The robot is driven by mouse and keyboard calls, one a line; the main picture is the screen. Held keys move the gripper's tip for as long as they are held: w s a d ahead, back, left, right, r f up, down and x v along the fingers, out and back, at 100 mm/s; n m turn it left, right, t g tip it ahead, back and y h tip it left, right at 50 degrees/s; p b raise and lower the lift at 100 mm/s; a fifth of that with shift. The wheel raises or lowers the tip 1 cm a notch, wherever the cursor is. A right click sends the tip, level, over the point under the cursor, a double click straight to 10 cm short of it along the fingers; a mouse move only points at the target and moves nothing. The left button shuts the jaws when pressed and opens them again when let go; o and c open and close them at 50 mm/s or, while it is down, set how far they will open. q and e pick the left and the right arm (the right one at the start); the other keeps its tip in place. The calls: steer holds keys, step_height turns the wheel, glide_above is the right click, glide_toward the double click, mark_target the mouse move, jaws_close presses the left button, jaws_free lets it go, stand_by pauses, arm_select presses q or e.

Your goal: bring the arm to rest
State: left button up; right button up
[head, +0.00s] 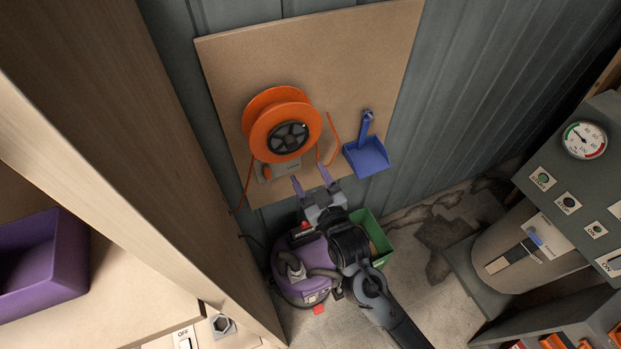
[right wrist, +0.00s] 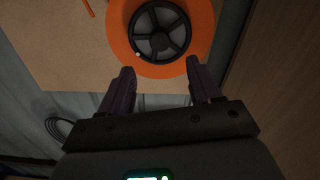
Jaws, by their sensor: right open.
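My right gripper (head: 311,186) is open and empty, its two purple fingers apart. In the head view it stands below an orange cable reel (head: 272,121) on a tan board. In the right wrist view, the fingers of my right gripper (right wrist: 159,85) point toward the reel (right wrist: 187,62), with nothing between them. My right arm (head: 366,274) comes up from the bottom of the head view. My left gripper is not in view.
A blue dustpan (head: 366,156) hangs right of the reel. A purple vacuum cleaner (head: 301,268) and a green bin (head: 376,240) stand below my gripper. A grey machine with a gauge (head: 584,140) is at the right. A wooden post (head: 130,170) and purple box (head: 42,262) are at the left.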

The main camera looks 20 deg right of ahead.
stand_by(0.3)
steer(key=s+d+f+g+p, duration=0.1)
steer(key=s+g, duration=0.3)
steer(key=s, duration=0.5)
steer(key=s+d+f+g+p, duration=0.1)
steer(key=s+f+g+p, duration=0.2)
steer(key=s, duration=0.7)
steer(key=s+f+g+p, duration=0.3)
steer(key=s+g, duration=0.4)
steer(key=s, duration=0.2)
steer(key=shift+s+d+f+y, duration=0.15)
steer(key=shift+d+y, duration=0.15)
steer(key=shift+d, duration=0.1)
